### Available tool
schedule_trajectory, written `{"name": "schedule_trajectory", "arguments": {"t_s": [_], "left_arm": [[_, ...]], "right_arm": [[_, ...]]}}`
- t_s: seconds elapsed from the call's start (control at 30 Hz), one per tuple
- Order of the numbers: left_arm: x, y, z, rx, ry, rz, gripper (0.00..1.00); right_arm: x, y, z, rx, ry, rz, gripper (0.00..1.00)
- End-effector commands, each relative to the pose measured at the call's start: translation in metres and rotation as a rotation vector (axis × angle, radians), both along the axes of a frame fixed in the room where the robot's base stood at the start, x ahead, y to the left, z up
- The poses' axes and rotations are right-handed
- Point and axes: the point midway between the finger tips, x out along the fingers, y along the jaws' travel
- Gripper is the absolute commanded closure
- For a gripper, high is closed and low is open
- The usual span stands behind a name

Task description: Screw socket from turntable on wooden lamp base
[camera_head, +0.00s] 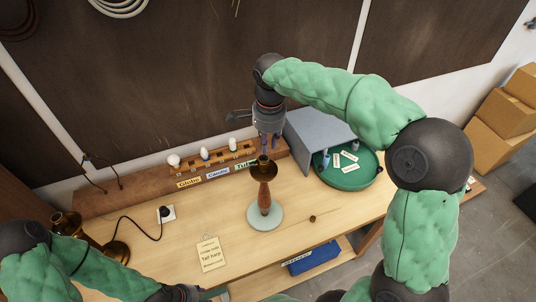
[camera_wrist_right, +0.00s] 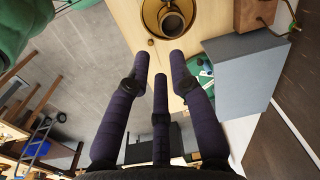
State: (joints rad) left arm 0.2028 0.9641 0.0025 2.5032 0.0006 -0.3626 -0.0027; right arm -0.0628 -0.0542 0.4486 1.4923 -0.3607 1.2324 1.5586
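The wooden lamp base (camera_head: 265,196) stands upright on a pale round disc (camera_head: 264,217) on the table, with a brass cup (camera_head: 263,170) at its top. In the right wrist view the brass cup (camera_wrist_right: 151,15) shows beyond the fingertips, with a dark ring-like part, perhaps a socket, inside it. My right gripper (camera_head: 268,144) points down just above the cup. Its three fingers (camera_wrist_right: 160,62) are spread, with nothing between them. The green turntable (camera_head: 350,184) carries small parts and white labels. My left gripper (camera_head: 180,294) is low at the bottom edge, its fingers unclear.
A wooden rack (camera_head: 216,164) with bulbs and labels lies along the back. A second brass lamp (camera_head: 115,252) with a black cord is at left. A note card (camera_head: 211,254) and a small brown piece (camera_head: 312,218) lie on the table.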

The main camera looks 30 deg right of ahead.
Motion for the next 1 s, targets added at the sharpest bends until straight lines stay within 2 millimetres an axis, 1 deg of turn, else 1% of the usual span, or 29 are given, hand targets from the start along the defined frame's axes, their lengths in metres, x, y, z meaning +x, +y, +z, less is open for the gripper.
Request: {"name": "schedule_trajectory", "arguments": {"t_s": [0.03, 0.13, 0.27, 0.7, 0.8, 1.0], "left_arm": [[0.0, 0.0, -0.003, 0.0, 0.0, 0.0, 0.6], [0.0, 0.0, -0.003, 0.0, 0.0, 0.0, 0.6], [0.0, 0.0, -0.001, 0.0, 0.0, 0.0, 0.6], [0.0, 0.0, 0.005, 0.0, 0.0, 0.0, 0.6], [0.0, 0.0, 0.006, 0.0, 0.0, 0.0, 0.6], [0.0, 0.0, 0.007, 0.0, 0.0, 0.0, 0.6]], "right_arm": [[0.0, 0.0, 0.0, 0.0, -0.009, -0.02, 0.78], [0.0, 0.0, -0.001, 0.0, -0.014, -0.039, 0.78], [0.001, 0.0, -0.012, 0.0, -0.011, -0.04, 0.78], [0.005, 0.0, -0.082, 0.0, -0.009, -0.038, 0.78], [0.007, 0.0, -0.093, -0.001, -0.011, -0.038, 0.78], [0.008, 0.001, -0.104, 0.001, -0.013, -0.038, 0.78]]}}
